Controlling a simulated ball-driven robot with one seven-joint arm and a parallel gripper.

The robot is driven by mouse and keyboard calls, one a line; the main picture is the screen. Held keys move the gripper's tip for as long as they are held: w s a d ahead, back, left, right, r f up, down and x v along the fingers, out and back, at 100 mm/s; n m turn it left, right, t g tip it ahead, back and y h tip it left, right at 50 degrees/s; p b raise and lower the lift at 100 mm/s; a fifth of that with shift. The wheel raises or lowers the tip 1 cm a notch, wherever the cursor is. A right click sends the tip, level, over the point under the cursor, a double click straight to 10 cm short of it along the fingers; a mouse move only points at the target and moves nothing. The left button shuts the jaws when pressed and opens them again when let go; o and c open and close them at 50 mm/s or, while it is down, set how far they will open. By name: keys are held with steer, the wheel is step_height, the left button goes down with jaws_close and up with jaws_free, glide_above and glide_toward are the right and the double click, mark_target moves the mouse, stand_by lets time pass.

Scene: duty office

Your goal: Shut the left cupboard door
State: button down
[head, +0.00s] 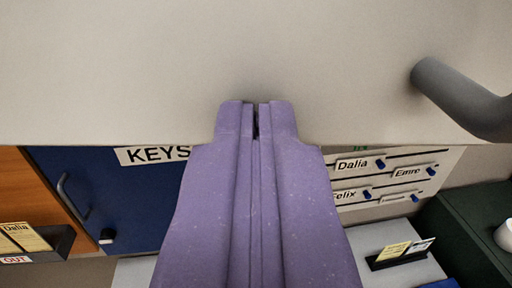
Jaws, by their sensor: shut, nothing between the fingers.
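A large pale panel with a dark grey bar handle (462,98) fills the top of the view; it looks like a cupboard door (130,70). Whether it is the left one cannot be told from this view alone. Its lower edge runs across the picture. My purple gripper (256,104) is shut and empty, with its fingertips in front of the panel, left of the handle. A small dark shadow lies at the tips, so they are touching or very close; I cannot tell which. The cupboard's frame and the door's hinge are out of view.
Below the panel are a blue cabinet marked KEYS (115,195) at left and a white name board (395,180) at right. An OUT tray (38,244) is at lower left. A card holder (401,254) and a dark green surface (465,240) are at lower right.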

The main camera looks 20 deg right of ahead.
steer(key=p+x, duration=0.1)
steer(key=x, duration=0.5)
steer(key=shift+w+d, duration=0.15)
steer(key=shift+w, duration=0.15)
steer(key=shift+w+r, duration=0.15)
steer(key=shift+w, duration=0.05)
steer(key=shift+r, duration=0.2)
